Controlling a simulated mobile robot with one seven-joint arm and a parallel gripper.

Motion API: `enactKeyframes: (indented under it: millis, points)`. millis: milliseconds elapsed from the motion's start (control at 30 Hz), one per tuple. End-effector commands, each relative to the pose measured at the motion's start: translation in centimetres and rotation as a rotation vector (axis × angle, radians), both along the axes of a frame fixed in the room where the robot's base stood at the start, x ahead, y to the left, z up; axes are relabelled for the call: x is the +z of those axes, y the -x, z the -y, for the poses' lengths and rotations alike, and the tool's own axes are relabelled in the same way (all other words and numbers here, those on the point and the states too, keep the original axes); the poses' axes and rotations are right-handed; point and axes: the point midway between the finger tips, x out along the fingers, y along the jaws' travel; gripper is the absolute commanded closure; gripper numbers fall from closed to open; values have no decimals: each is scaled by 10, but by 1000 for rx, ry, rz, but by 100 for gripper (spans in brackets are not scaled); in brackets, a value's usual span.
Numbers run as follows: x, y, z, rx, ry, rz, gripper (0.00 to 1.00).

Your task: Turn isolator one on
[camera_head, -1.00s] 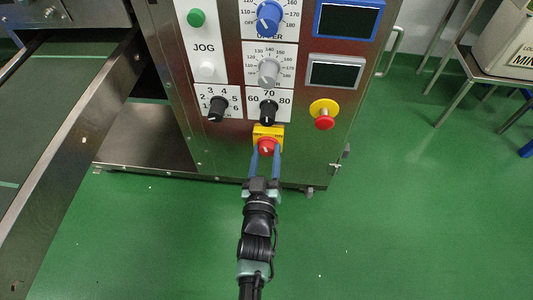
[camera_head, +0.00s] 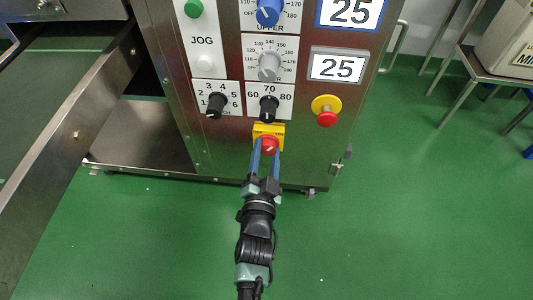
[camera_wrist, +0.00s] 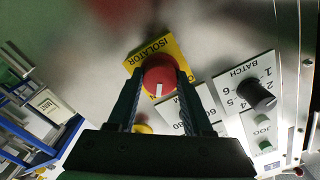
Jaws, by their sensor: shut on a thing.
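The isolator is a red rotary knob (camera_head: 269,145) on a yellow plate (camera_head: 268,130), low on the steel machine front. The wrist view shows the red knob (camera_wrist: 159,75) and the yellow plate (camera_wrist: 181,50) lettered "ISOLATOR". My gripper (camera_head: 265,152) reaches up from below, with one blue finger on each side of the knob. Two displays, the upper one (camera_head: 351,11) and the lower one (camera_head: 337,67), are lit and both read 25.
A red emergency button (camera_head: 327,119) on a yellow base sits right of the isolator. A black knob (camera_head: 268,108) is just above it, and a batch knob (camera_head: 215,105) is to the upper left. Green floor (camera_head: 400,220) lies open around the machine.

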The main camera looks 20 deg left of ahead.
Motion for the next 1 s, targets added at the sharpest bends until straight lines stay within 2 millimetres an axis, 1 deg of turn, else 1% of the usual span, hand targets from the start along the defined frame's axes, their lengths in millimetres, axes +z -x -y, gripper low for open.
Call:
enactKeyframes:
  millis: [300, 900, 933, 1000]
  points:
    - [-2, 1, 0, 0, -130, -40, 100]
    - [-1, 1, 0, 0, -165, -50, 100]
    - [-1, 1, 0, 0, -165, -50, 44]
    - [-1, 1, 0, 0, -164, -49, 31]
